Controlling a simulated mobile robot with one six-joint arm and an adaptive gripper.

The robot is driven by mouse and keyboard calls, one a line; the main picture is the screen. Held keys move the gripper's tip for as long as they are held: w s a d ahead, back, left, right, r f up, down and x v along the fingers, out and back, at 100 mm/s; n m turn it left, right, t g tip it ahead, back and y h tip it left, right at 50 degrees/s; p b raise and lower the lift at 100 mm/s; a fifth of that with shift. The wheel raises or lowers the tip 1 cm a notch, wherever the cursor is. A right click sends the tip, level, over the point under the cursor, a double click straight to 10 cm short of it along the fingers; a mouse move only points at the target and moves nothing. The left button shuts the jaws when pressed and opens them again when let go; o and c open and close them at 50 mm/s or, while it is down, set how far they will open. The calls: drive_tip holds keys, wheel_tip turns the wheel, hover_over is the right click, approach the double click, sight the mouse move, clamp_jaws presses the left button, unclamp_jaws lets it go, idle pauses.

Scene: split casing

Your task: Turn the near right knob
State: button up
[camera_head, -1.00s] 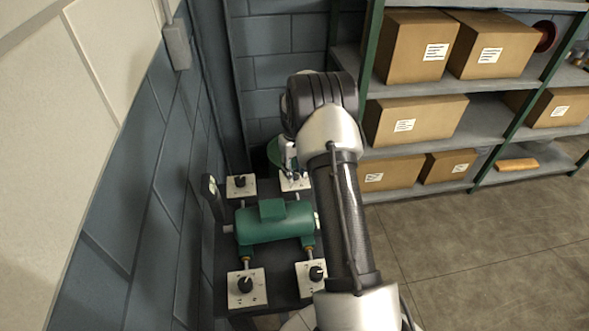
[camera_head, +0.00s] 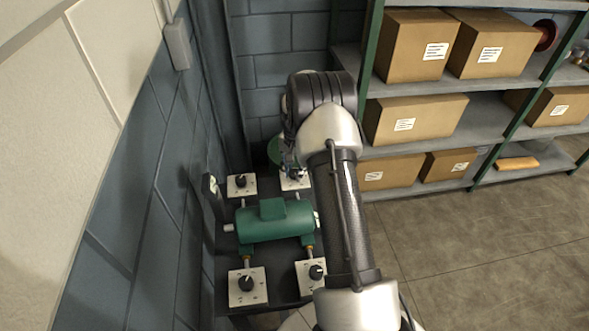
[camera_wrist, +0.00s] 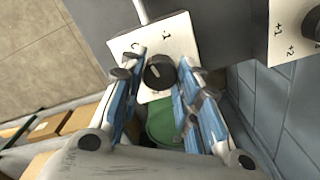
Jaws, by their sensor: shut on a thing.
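Several black knobs on white square plates sit around a green motor-like casing (camera_head: 274,221). The near right knob (camera_head: 316,272) is beside my arm in the head view, with nothing touching it. The near left knob (camera_head: 246,284) and far left knob (camera_head: 240,181) are also clear. My gripper (camera_head: 291,172) is at the far right plate (camera_head: 288,185), mostly behind my arm. In the wrist view my gripper (camera_wrist: 160,70) has its blue-padded fingers on both sides of that plate's knob (camera_wrist: 158,73), shut on it. The knob's white pointer line shows, and marks are printed on the plate.
A blue block wall (camera_head: 150,210) stands close on the left. Shelves with cardboard boxes (camera_head: 415,119) stand at the back right. A green round object (camera_wrist: 164,125) lies beyond the gripped knob. The floor (camera_head: 480,240) on the right is open.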

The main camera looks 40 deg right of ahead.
sight(294, 172)
drive_tip(key=m, duration=0.4)
drive_tip(key=shift+m, duration=2.2)
drive_tip(key=o, duration=1.1)
wheel_tip(294, 172, up, 12)
